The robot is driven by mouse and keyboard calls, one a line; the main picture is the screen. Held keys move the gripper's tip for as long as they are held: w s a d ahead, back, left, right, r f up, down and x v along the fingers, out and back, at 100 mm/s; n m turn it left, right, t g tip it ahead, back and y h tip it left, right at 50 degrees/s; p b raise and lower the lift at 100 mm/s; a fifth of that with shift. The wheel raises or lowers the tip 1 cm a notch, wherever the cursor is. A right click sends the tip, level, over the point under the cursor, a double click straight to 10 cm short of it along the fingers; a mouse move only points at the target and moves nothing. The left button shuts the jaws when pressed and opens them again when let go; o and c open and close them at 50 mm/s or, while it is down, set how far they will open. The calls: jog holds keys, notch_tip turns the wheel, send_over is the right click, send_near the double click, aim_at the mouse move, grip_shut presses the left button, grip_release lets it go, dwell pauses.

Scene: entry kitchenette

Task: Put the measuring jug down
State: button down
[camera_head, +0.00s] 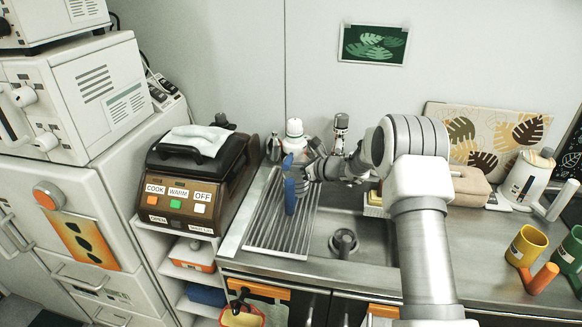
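My gripper (301,172) is above the back of the ribbed drainboard (282,228), left of the sink basin. My arm comes in from the lower right. A narrow, upright blue piece (290,188) shows at the gripper's end, over the drainboard. I cannot tell whether it is part of the measuring jug, nor whether the fingers are closed on it. No whole jug shape can be made out there. Whether the blue piece touches the drainboard is unclear.
A white bottle (294,128) and the tap (341,124) stand behind my gripper. A brown-and-black cooker (180,190) is to the left. A white kettle (524,180), yellow mug (526,245) and patterned board (480,130) are on the right. The drainboard's front is clear.

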jog(key=shift+f, duration=0.15)
jog(key=c, duration=1)
grip_release()
